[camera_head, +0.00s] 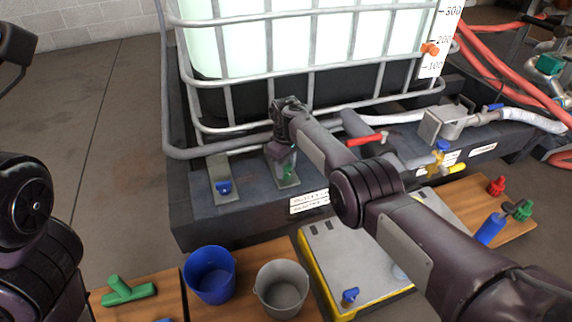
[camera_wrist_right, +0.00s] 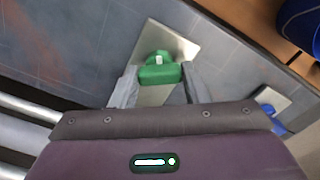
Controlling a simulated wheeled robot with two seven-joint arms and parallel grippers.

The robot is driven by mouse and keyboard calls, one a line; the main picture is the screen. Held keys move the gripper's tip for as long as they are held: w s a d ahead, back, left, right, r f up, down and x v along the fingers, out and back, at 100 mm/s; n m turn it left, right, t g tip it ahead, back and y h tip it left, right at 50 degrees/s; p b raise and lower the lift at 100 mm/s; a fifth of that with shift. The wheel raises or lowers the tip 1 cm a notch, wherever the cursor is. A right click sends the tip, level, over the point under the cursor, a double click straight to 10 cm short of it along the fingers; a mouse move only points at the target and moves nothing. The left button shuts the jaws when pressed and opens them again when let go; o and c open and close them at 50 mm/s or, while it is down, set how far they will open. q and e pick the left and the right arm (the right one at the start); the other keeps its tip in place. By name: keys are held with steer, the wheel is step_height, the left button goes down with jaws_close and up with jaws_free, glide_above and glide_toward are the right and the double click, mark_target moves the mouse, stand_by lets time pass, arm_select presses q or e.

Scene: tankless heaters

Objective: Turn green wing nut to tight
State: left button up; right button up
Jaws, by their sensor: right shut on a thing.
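The green wing nut (camera_wrist_right: 160,72) sits on a grey metal plate (camera_wrist_right: 182,42) and fills the space between my right gripper's two grey fingers in the wrist view. My right gripper (camera_wrist_right: 158,80) is shut on it. In the head view, my right gripper (camera_head: 284,152) reaches down to the plate on the dark base's front ledge, and the green wing nut (camera_head: 288,171) shows only partly beside it. Just the dark links of my left arm show at the left edge; its gripper is out of view.
A blue wing nut (camera_head: 224,187) on its own plate is to the left. A caged white tank (camera_head: 290,45) rises behind. A red-handled valve (camera_head: 366,140) is to the right. A blue bucket (camera_head: 210,273) and a grey bucket (camera_head: 282,288) stand in front, below the ledge.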

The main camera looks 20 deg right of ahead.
steer(key=m, duration=0.5)
steer(key=shift+m, duration=0.6)
steer(key=o, duration=1)
